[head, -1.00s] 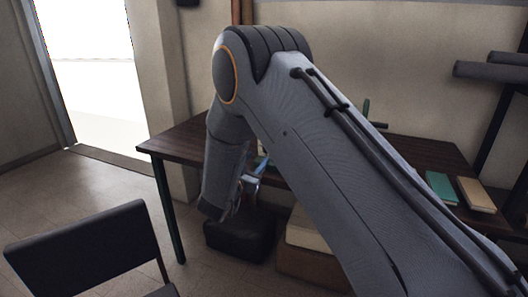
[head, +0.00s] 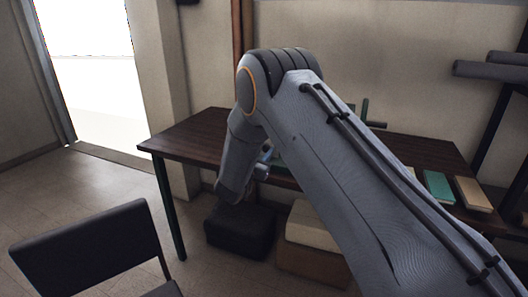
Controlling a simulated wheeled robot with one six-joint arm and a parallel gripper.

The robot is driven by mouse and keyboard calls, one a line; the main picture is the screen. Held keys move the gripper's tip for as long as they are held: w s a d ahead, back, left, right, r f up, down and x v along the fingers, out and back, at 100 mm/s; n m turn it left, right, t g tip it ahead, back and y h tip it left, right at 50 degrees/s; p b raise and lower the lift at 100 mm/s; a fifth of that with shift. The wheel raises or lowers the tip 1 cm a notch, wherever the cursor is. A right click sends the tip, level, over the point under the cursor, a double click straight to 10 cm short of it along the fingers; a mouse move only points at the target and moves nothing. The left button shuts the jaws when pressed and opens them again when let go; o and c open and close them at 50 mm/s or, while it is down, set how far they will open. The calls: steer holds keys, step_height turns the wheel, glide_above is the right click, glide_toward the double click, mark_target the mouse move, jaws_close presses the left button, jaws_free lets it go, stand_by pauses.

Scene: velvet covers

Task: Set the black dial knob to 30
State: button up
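The black dial knob does not show in the head view; my arm covers much of the dark wooden table (head: 195,132). My arm reaches up over the table, and its far end bends down at the table's front edge. My gripper itself cannot be made out. A small bluish thing (head: 265,156) shows partly beside my forearm; I cannot tell what it is.
A teal book (head: 438,186) and a tan book (head: 473,194) lie at the table's right. A green upright thing (head: 365,109) stands behind my arm. A black case (head: 240,231) and boxes (head: 312,228) sit below. A dark chair (head: 85,250) stands at front left.

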steer(key=c, duration=0.6)
steer(key=shift+m, duration=0.3)
steer(key=m+b, duration=0.4)
steer(key=m, duration=0.1)
steer(key=shift+f+m, duration=0.15)
steer(key=shift+m, duration=0.15)
steer(key=m+b, duration=0.4)
steer(key=m, duration=0.1)
steer(key=shift+m+b, duration=0.3)
steer(key=shift+m, duration=0.1)
steer(key=o, duration=1.1)
steer(key=shift+c, duration=0.2)
